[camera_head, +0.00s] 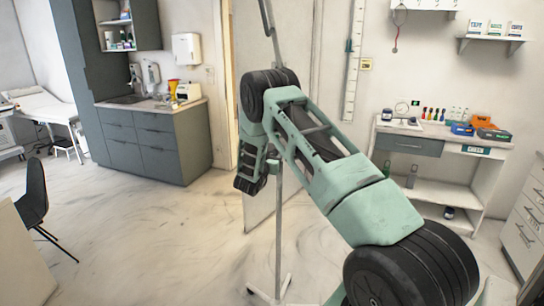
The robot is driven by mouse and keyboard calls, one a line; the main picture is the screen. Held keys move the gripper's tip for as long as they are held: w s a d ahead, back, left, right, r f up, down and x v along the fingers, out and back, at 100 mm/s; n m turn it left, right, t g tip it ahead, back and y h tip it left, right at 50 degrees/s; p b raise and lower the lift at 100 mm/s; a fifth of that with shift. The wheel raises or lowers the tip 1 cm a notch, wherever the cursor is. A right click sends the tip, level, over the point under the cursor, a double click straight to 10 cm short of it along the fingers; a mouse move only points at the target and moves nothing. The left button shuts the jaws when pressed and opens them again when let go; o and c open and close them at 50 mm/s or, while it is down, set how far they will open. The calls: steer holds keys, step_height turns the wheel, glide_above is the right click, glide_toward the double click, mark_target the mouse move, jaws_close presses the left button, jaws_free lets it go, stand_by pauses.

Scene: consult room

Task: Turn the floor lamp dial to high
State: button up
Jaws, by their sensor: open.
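The floor lamp shows as a thin grey pole (278,225) standing upright near the middle of the head view, on a low pale base (268,291) on the floor. My arm crosses in front of the pole and hides part of it. A slim grey bar (268,22) above my arm looks like the lamp's upper part. I cannot make out the dial or its setting. My arm reaches from the lower right to its dark far links beside the pole. I cannot make out my gripper's fingers, and whether any part touches the lamp does not show.
Grey cabinets with a sink counter (150,104) stand at the back left. A black chair (38,200) is at the left. A white workbench (440,130) with bottles and boxes stands at the right, near drawers (525,225). The floor at centre left is clear.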

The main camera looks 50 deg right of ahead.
steer(key=c, duration=1)
steer(key=shift+f+b, duration=0.2)
steer(key=shift+b, duration=0.45)
steer(key=shift+m+b, duration=17.9)
steer(key=shift+b, duration=7.65)
steer(key=shift+r, duration=0.1)
